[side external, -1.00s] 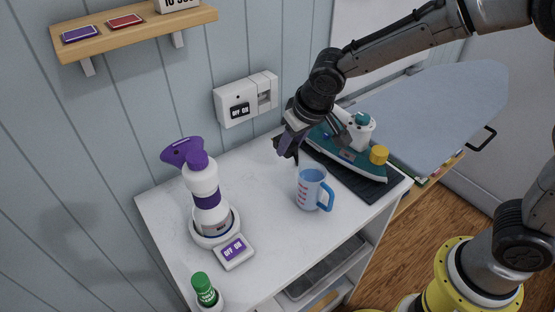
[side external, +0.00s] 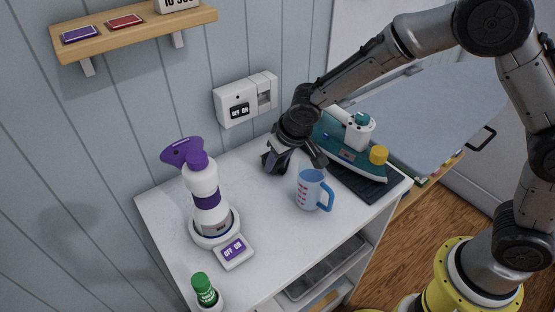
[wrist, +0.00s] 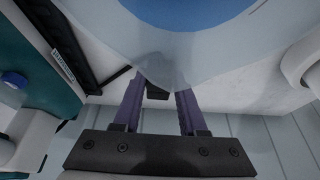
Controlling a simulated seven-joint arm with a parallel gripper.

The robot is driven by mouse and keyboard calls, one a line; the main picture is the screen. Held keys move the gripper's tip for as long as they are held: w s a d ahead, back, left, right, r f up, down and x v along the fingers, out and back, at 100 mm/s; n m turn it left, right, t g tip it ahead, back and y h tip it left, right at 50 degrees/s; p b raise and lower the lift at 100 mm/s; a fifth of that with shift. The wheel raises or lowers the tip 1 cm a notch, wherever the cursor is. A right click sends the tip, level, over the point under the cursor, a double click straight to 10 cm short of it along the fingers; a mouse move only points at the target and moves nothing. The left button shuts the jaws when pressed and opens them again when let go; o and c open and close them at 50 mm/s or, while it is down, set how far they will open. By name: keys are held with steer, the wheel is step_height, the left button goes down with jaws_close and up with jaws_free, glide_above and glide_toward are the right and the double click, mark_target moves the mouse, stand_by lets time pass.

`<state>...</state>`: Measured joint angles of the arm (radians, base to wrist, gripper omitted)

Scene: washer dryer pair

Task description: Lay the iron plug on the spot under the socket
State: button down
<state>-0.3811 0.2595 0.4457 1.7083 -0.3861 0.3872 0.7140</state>
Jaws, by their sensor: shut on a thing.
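My gripper (side external: 288,162) is low over the white cabinet top, between the wall socket and the measuring jug. In the wrist view, my gripper (wrist: 160,98) has its purple fingers on either side of a small dark piece, which looks like the iron plug (wrist: 157,92). The plug is hidden in the side view. The white socket unit (side external: 245,98) with an OFF/ON display is on the wall behind. The teal and white iron (side external: 345,152) rests on a dark mat at the right. No marked spot is distinguishable under the socket.
The measuring jug (side external: 310,188) with blue contents stands just in front of my gripper and fills the top of the wrist view. A purple and white spray bottle (side external: 205,190) stands on a base at the left. Bare white top (side external: 255,200) lies between them.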

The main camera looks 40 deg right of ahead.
steer(key=shift+f, duration=0.15)
steer(key=shift+c, duration=2.3)
jaws_free()
steer(key=s+d+r, duration=0.2)
steer(key=s+r, duration=0.2)
steer(key=r, duration=0.4)
steer(key=s+d+r, duration=0.2)
steer(key=s+r, duration=0.2)
steer(key=r, duration=0.3)
steer(key=s+d, duration=0.3)
steer(key=s, duration=0.4)
steer(key=s+d+r, duration=0.1)
steer(key=s+d, duration=0.3)
steer(key=s, duration=0.3)
steer(key=s+d+r+t, duration=0.1)
steer(key=s+d, duration=0.3)
steer(key=s, duration=0.3)
steer(key=shift+s+r, duration=0.25)
steer(key=shift+s, duration=0.05)
